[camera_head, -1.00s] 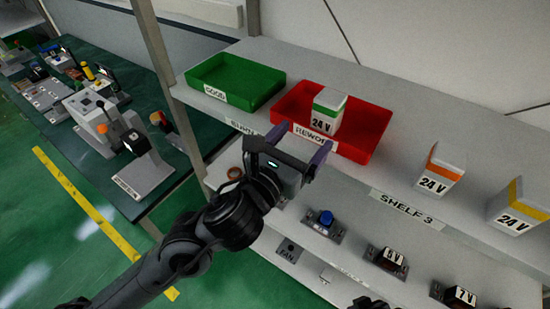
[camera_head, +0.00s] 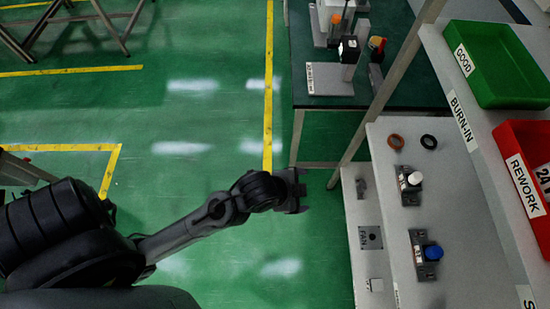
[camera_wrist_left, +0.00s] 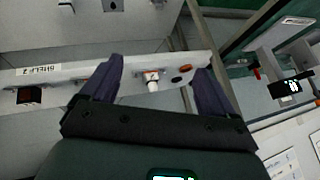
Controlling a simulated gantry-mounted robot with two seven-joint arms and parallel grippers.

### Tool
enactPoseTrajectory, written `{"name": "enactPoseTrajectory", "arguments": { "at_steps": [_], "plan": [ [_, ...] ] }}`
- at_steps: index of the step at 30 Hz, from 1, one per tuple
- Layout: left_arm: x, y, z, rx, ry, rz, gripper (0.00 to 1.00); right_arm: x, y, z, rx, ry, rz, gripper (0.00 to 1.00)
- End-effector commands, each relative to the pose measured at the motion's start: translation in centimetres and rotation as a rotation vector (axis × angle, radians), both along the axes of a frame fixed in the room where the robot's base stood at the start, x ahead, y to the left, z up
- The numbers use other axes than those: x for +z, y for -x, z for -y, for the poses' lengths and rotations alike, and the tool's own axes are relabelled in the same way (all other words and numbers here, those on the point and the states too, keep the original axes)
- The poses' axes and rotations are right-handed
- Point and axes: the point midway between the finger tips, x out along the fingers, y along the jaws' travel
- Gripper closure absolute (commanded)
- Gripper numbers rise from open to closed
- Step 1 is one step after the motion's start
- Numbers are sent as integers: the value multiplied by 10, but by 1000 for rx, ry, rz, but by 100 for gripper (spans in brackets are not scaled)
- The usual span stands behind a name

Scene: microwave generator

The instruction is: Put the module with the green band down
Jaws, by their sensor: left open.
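The module with the green band (camera_head: 543,174) shows only in part at the right edge of the head view. Its white face with "24" stands in the red REWORK tray (camera_head: 518,172); its band is out of frame. My left gripper (camera_head: 303,190) is over the green floor, left of the shelves and well apart from the tray. In the left wrist view its two purple fingers (camera_wrist_left: 158,72) are spread, with nothing held between them. My right gripper is not in view.
A green GOOD tray (camera_head: 482,75) sits behind the red one on the upper shelf. The shelf below carries a white-knobbed part (camera_head: 412,180), a blue-knobbed part (camera_head: 430,252) and two rings. A dark workbench (camera_head: 320,90) stands behind.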

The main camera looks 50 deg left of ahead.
Motion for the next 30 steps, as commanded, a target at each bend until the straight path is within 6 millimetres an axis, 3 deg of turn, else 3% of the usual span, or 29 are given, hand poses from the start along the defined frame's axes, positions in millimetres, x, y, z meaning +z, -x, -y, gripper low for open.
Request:
{"name": "enactPoseTrajectory", "arguments": {
  "at_steps": [1, 3, 9, 13, 23, 30],
  "plan": [
    [-15, 23, -14, 109, 42, -82, 12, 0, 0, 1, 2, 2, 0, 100],
    [-30, 48, -31, 253, 90, -173, 12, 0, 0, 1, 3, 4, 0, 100],
    [-51, 95, -58, 513, 150, -316, 12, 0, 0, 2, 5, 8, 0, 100],
    [-54, 104, -64, 568, 160, -344, 12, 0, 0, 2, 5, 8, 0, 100],
    [-53, 104, -64, 572, 161, -345, 12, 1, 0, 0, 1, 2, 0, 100],
    [-27, 104, -64, 570, 161, -344, 12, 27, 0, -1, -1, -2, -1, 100]
  ]
}}
